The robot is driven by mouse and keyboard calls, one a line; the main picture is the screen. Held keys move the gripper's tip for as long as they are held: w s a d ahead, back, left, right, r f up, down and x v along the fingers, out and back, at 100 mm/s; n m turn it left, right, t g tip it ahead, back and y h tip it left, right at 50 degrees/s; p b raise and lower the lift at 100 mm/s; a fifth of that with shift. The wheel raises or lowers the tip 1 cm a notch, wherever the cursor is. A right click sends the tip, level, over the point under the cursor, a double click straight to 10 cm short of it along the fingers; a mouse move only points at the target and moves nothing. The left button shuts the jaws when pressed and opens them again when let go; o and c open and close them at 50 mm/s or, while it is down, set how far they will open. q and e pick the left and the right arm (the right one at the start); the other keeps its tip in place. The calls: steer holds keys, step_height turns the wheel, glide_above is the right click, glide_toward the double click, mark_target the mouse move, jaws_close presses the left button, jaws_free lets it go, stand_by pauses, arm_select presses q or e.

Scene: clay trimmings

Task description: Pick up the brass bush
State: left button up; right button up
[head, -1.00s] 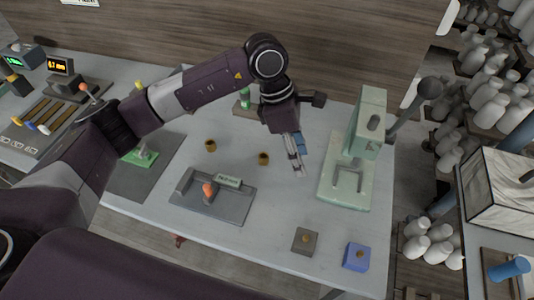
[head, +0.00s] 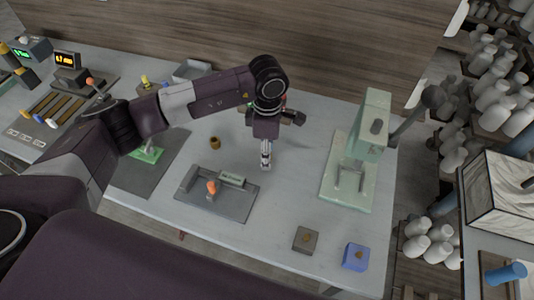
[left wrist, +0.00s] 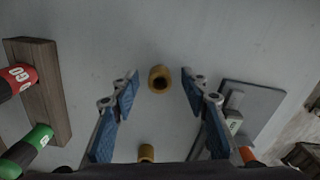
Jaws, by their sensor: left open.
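A brass bush (left wrist: 160,78) stands on the table and shows between my left gripper's fingertips in the left wrist view. In the head view it is hidden behind that gripper. My left gripper (head: 265,164) points down over the table; its two blue-padded fingers (left wrist: 160,90) are spread apart, empty, one on each side of the bush. I cannot tell how far above the table they are. A second brass bush (head: 215,143) stands to the left; it also shows at the bottom of the left wrist view (left wrist: 146,153), partly cut off by my gripper body. My right gripper is not in view.
A grey fixture with an orange knob (head: 211,187) lies in front of the bushes. A pale green press (head: 368,150) stands to the right. A grey block (head: 305,239) and a blue block (head: 355,256) sit near the front edge. Red and green cylinders on a wooden rack (left wrist: 48,95) stand behind.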

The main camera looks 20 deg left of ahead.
arm_select(q)
jaws_close()
stand_by(0.3)
steer(key=shift+r, duration=0.1)
